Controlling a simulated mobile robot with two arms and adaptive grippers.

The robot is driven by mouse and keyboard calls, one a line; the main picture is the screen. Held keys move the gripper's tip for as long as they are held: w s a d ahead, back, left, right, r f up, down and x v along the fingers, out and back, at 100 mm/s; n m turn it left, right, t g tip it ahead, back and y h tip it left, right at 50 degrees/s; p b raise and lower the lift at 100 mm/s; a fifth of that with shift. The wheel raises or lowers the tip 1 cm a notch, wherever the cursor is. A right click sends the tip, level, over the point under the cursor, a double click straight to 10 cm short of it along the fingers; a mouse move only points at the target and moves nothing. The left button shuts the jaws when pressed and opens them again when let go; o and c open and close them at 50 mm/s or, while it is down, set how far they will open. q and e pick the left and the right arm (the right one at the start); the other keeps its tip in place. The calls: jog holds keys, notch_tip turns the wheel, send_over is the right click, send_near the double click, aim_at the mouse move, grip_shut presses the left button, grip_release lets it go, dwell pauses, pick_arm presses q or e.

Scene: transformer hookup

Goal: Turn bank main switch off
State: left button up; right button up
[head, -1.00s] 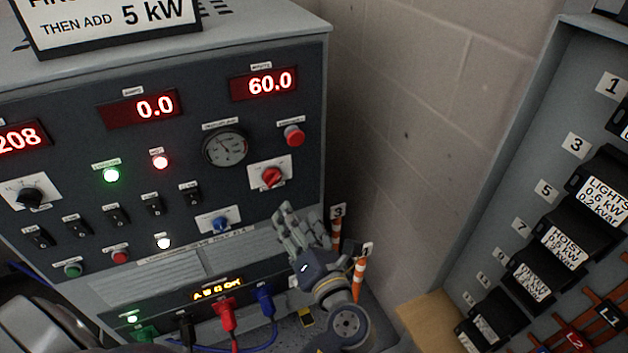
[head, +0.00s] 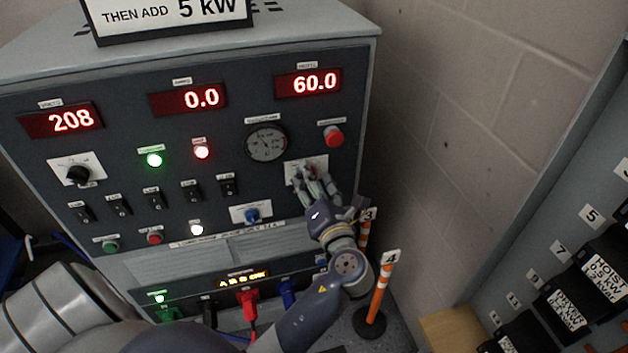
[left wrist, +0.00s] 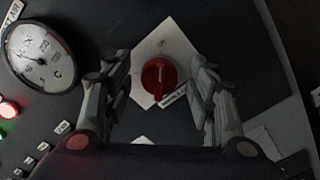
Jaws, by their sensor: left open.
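The load bank panel (head: 120,140) faces me in the head view. Its red rotary switch on a white square plate shows in the left wrist view (left wrist: 158,78); in the head view my gripper hides the knob and only part of the plate (head: 292,166) shows. The label by the knob is too small to read. My left gripper (head: 312,178) is in front of this switch. In the left wrist view its open fingers (left wrist: 160,88) stand on either side of the red knob, and I see no clear contact. My right gripper does not show.
A round gauge (head: 266,142) and a red push button (head: 333,136) sit above the switch. A blue knob (head: 251,215) is below left. Orange-and-white posts (head: 380,288) stand right of the panel, before a block wall. A breaker cabinet (head: 585,250) is at far right.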

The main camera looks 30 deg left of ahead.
pick_arm(q)
jog(key=c, duration=1)
jog(key=shift+s+a+n, duration=0.1)
jog(key=shift+s+n, duration=0.05)
jog(key=shift+n, duration=2.8)
jog(key=shift+s+a+n, duration=0.15)
jog(key=shift+n, duration=2.85)
jog(key=shift+s+a+n, duration=0.1)
jog(key=shift+s+n, duration=0.05)
jog(key=shift+n, duration=3.1)
